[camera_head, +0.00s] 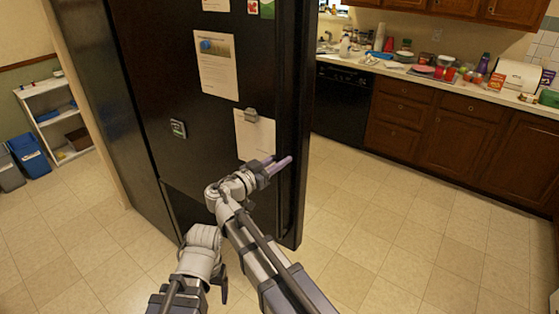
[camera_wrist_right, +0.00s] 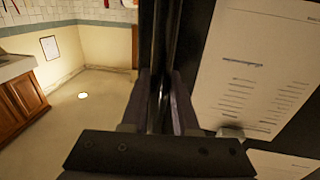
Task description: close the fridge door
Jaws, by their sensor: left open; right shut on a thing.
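The black fridge door (camera_head: 160,75) fills the upper middle of the head view, with papers on its front. Its tall dark handle (camera_head: 284,110) runs down near the right edge. My right gripper (camera_head: 277,166) is at this handle. In the right wrist view, its fingers (camera_wrist_right: 160,105) are shut around the vertical black handle bar (camera_wrist_right: 160,50). How far the door stands from the fridge body cannot be told. My left gripper (camera_head: 221,284) is low in front of the door, apart from it. It is open, mostly hidden by my arms, and appears empty.
A black dishwasher (camera_head: 342,105) and brown cabinets (camera_head: 445,130) stand at the right under a cluttered counter (camera_head: 470,88). A white shelf (camera_head: 52,115) and a blue bin (camera_head: 30,153) are at the left. The tiled floor (camera_head: 390,225) is clear at the right.

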